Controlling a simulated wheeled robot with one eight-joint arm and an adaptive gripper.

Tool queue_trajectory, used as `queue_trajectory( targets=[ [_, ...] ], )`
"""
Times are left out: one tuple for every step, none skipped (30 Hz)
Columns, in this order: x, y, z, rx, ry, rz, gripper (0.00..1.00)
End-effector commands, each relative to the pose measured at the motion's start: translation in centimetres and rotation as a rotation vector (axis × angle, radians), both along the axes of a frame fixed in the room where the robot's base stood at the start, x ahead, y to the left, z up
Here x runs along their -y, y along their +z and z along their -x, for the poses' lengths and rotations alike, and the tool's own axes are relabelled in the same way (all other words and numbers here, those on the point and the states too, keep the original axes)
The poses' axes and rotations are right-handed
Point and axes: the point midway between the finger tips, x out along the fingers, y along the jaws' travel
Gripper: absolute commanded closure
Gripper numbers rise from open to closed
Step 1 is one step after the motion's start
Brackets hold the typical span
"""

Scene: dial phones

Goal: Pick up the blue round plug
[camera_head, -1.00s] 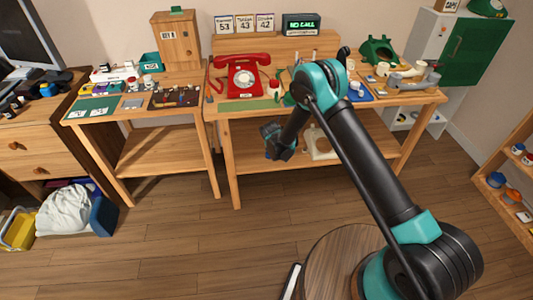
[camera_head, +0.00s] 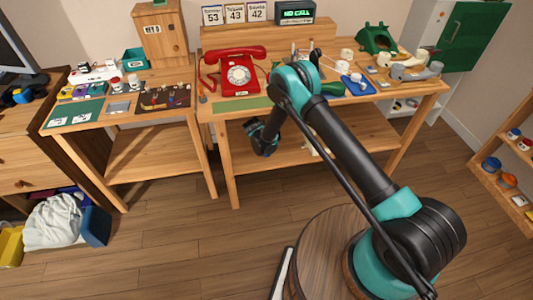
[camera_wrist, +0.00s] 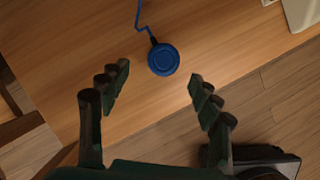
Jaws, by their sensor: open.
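The blue round plug (camera_wrist: 163,60) lies on a wooden surface in the wrist view, with a blue cord (camera_wrist: 141,17) running up from it out of the frame. My gripper (camera_wrist: 158,80) is open and empty. Its two fingers stand to the left and right, and the plug lies just beyond the fingertips, roughly centred between them. In the head view my gripper (camera_head: 262,140) is low, at the lower shelf (camera_head: 330,142) of the middle table. I cannot make out the plug in the head view.
A red dial phone (camera_head: 240,73) stands on the tabletop above my gripper. In the wrist view a pale object (camera_wrist: 301,13) is at the upper right, and the wooden edge drops to the floor (camera_wrist: 265,110) on the right. A table leg (camera_head: 228,165) stands left of the gripper.

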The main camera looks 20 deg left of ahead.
Motion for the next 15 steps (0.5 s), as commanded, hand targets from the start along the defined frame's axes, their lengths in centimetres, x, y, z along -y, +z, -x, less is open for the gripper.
queue_trajectory(
  targets=[
    [0.2, -0.7, -0.4, 0.000, -0.001, 0.001, 0.36],
    [0.3, -1.1, -0.7, 0.000, -0.001, 0.000, 0.36],
    [0.5, -1.6, -1.0, 0.000, -0.001, 0.000, 0.36],
    [0.6, -2.0, -1.2, 0.000, -0.001, 0.000, 0.36],
    [0.5, -2.4, -1.3, 0.000, -0.001, 0.000, 0.36],
    [0.5, -2.8, -1.5, 0.000, -0.001, 0.000, 0.36],
    [0.5, -3.0, -1.6, 0.000, -0.001, 0.000, 0.36],
    [0.6, -3.3, -1.7, 0.000, -0.001, 0.000, 0.36],
    [0.6, -3.5, -1.8, 0.000, -0.001, 0.000, 0.36],
    [0.6, -3.6, -1.9, 0.000, -0.001, 0.000, 0.36],
    [0.6, -3.7, -1.9, 0.000, -0.001, 0.000, 0.36],
    [0.6, -3.8, -1.9, 0.000, -0.001, 0.000, 0.36],
    [0.6, -3.8, -1.9, 0.000, -0.001, 0.000, 0.36],
    [0.6, -3.8, -1.9, 0.000, -0.001, 0.000, 0.36],
    [0.6, -3.8, -1.9, 0.000, 0.000, 0.000, 0.36]
  ],
)
